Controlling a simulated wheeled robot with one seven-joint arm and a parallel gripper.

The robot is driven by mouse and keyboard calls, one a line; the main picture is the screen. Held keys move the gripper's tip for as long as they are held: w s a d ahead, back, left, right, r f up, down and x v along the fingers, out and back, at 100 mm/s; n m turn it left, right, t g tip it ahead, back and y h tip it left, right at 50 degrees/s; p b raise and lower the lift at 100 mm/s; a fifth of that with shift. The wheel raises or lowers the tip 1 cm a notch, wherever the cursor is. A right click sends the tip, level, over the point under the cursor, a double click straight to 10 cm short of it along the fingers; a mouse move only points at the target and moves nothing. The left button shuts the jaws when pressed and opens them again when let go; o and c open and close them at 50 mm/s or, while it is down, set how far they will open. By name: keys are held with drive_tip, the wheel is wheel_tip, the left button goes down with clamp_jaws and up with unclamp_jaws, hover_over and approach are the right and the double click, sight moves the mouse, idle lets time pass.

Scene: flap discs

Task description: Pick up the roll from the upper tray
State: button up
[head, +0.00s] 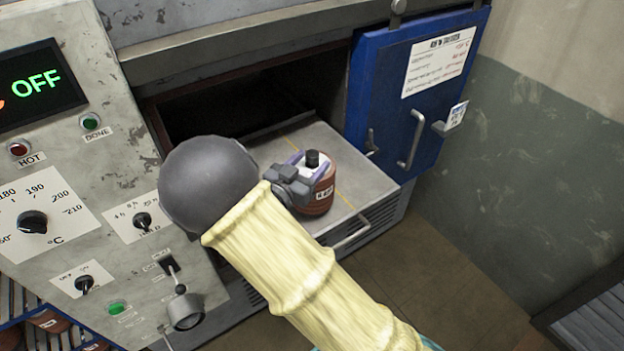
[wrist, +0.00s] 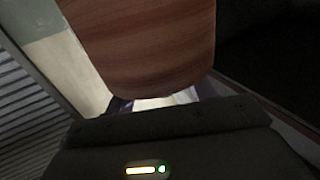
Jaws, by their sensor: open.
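The roll (head: 317,197) is a reddish-brown cylinder with a white label, a pale top and a black knob. It stands upright on the upper tray (head: 352,180), a grey slab with a yellow line that sticks out of the oven. My gripper (head: 307,166) is open at the roll's near left side, its purple fingers reaching along the roll's upper part. I cannot tell whether they touch it. In the wrist view the roll (wrist: 145,45) fills the upper middle, close in front of the gripper. The fingertips are mostly hidden there.
The blue oven door (head: 400,110) stands open on the right, with handles jutting out. The oven opening (head: 240,105) is dark behind the tray. The control panel (head: 90,180) with knobs is on the left. Floor (head: 440,265) is free at the right.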

drive_tip(key=shift+c, duration=0.4)
clamp_jaws()
idle(1.3)
drive_tip(key=shift+w+r, duration=0.1)
